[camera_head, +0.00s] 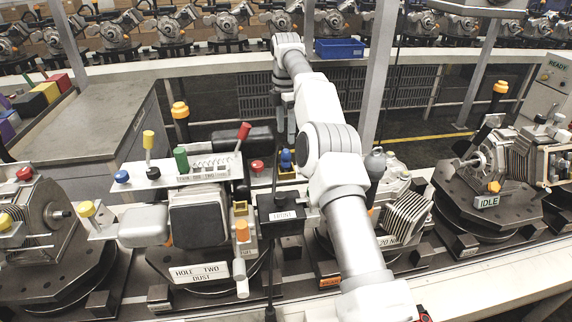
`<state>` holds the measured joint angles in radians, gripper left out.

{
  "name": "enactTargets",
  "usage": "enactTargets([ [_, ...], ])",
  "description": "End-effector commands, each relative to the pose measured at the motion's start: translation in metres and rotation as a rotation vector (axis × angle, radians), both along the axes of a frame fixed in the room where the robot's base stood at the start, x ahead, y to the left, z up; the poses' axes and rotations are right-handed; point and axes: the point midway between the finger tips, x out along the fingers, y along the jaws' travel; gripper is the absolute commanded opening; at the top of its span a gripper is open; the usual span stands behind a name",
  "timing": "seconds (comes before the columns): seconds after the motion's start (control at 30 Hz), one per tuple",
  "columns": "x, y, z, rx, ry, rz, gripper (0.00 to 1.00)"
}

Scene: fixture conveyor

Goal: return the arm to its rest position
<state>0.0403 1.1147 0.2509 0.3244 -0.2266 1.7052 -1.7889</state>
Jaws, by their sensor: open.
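My white and grey arm (333,150) reaches from the bottom right up to an elbow near the top middle, where it bends down. My gripper (282,138) hangs at the far end, partly hidden behind my own arm. It is small in view, open, and I see nothing held in it. It is above and behind the middle fixture, near a blue knob (286,159) and a red knob (257,167). Whether it touches anything there I cannot tell.
A fixture labelled "HOLE TWO DUST" (200,272) stands left of my arm, with a raised red-tipped lever (243,131). An "IDLE" fixture (487,201) is at right. A grey counter (85,125) is at left, and a blue bin (339,48) is behind. Several fixtures line the back conveyor.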

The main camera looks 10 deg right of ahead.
Motion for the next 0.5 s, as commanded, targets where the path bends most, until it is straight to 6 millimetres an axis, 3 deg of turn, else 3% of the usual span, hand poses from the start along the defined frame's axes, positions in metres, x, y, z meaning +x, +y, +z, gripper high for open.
enactTargets([
  [0.3,-0.002,0.002,0.018,-0.003,-0.009,-0.013,0.73],
  [0.5,-0.013,0.012,0.052,-0.014,-0.051,-0.112,0.73],
])
